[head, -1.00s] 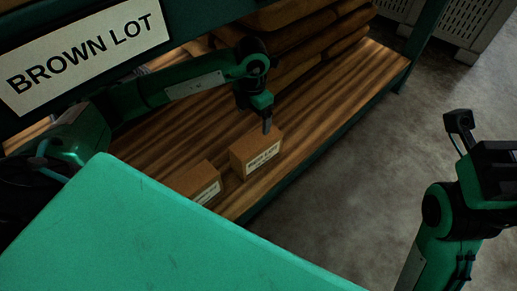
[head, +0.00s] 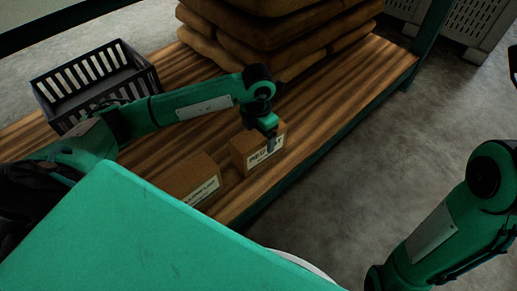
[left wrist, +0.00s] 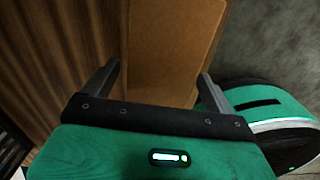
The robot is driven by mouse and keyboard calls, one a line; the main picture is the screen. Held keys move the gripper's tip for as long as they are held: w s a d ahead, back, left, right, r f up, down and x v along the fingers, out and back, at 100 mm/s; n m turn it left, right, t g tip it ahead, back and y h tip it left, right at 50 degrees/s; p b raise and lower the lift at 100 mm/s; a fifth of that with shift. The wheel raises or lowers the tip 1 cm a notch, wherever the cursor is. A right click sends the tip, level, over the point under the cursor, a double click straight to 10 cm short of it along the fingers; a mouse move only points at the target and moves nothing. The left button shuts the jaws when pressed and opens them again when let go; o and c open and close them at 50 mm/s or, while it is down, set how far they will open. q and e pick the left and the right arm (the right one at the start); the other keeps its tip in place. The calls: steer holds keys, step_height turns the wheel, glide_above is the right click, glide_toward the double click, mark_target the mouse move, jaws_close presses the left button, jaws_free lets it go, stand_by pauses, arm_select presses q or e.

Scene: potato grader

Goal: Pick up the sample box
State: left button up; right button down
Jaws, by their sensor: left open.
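Two brown cardboard boxes with white labels sit on the wooden shelf near its front edge; I cannot read the labels surely. My left gripper (head: 270,141) is at the farther box (head: 243,155), its fingers covering part of the label side. The other box (head: 187,178) stands to the left and nearer. In the left wrist view, my left gripper (left wrist: 159,70) is open with one finger on each side of a box (left wrist: 172,45); I cannot tell whether they touch it. My right arm shows at the right, but its gripper is out of view.
A black slatted crate (head: 95,85) stands at the back left of the wooden shelf (head: 345,85). Stacked brown sacks (head: 280,35) lie behind the boxes. Grey perforated bins (head: 465,25) stand at the top right. The concrete floor (head: 330,190) in front is open.

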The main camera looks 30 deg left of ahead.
arm_select(q)
steer(key=shift+f, duration=0.1)
jaws_close()
steer(key=shift+w, duration=0.1)
stand_by(0.3)
